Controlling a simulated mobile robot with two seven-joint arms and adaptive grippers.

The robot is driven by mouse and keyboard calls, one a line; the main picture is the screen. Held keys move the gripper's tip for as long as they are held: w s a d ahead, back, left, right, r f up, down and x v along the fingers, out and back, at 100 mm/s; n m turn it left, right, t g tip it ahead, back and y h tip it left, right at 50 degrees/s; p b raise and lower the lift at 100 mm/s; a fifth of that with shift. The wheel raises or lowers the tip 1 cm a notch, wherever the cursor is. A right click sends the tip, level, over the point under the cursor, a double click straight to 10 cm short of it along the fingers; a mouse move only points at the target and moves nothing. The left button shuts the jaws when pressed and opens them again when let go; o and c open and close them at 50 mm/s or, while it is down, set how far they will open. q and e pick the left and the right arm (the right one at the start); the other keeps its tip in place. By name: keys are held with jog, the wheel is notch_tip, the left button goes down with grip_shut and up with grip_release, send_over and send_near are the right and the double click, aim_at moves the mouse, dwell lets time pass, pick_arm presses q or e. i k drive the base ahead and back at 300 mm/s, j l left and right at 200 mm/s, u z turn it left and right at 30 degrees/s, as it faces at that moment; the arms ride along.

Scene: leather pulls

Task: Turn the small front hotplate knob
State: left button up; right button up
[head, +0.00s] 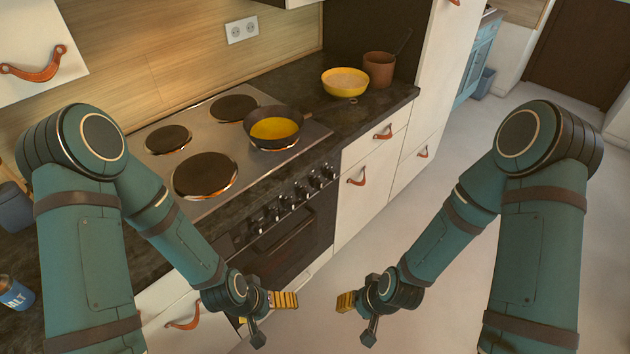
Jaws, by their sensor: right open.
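A row of several dark knobs (288,200) runs along the oven's front panel, below the stovetop's front edge. I cannot tell from their markings which knob belongs to the small front hotplate. A black pan (285,142) with yellow contents covers the front hotplate on the right. My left gripper (284,300), with yellow finger pads, is in front of the oven, below and apart from the knobs; its opening is unclear. My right gripper (346,301) is open over the floor, right of the left one and apart from the knobs. Neither visibly holds anything.
The steel stovetop (205,118) has a large bare hotplate (205,175) at front left. A yellow bowl (345,82) and a brown pot (379,70) stand on the dark counter at right. White drawers with leather pulls (383,132) adjoin the oven. The floor (440,200) at right is clear.

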aim_at(329, 175)
jog(key=i+j+z, duration=0.1)
jog(key=i+z, duration=0.3)
jog(key=i+j+z, duration=0.2)
jog(key=i+z, duration=0.25)
jog(key=k, duration=0.1)
